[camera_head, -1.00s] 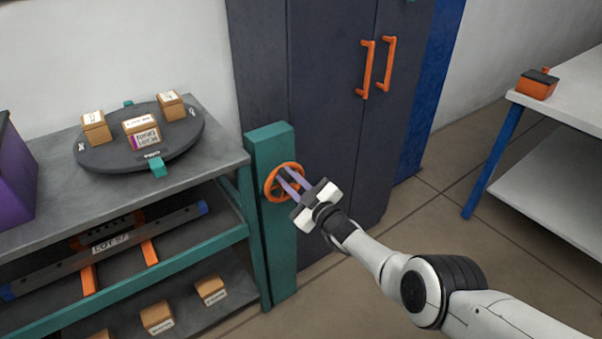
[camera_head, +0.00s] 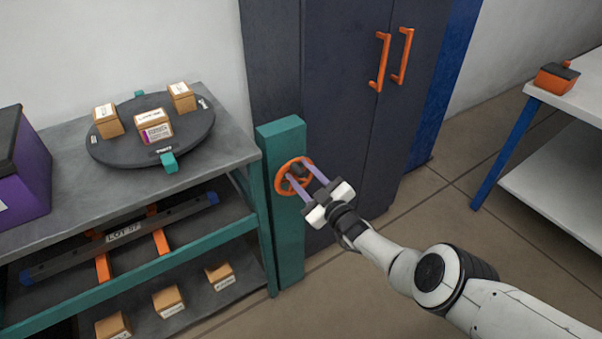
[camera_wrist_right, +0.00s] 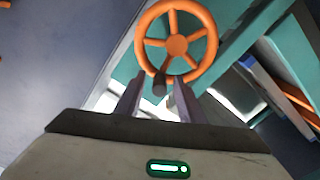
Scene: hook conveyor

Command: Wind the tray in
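An orange handwheel (camera_head: 281,188) with a dark knob is mounted on a teal post (camera_head: 289,240) at the shelf's right end. The wheel fills the top of the right wrist view (camera_wrist_right: 177,43), with its dark knob (camera_wrist_right: 160,84) at the lower rim. My right gripper (camera_head: 299,170) is at the wheel, its two purple fingers apart, one on each side of the knob in the wrist view. Gaps show beside the knob. A long dark piece labelled LOT (camera_head: 80,250), with blue ends, lies across orange strips on the middle shelf. I cannot tell whether it is the tray. My left gripper is not in view.
A round dark turntable (camera_head: 113,155) with several cartons sits on the shelf top, beside a purple bin (camera_head: 30,180). More cartons are on the bottom shelf. A dark cabinet (camera_head: 345,110) stands behind the post. A white table (camera_head: 585,95) is at right.

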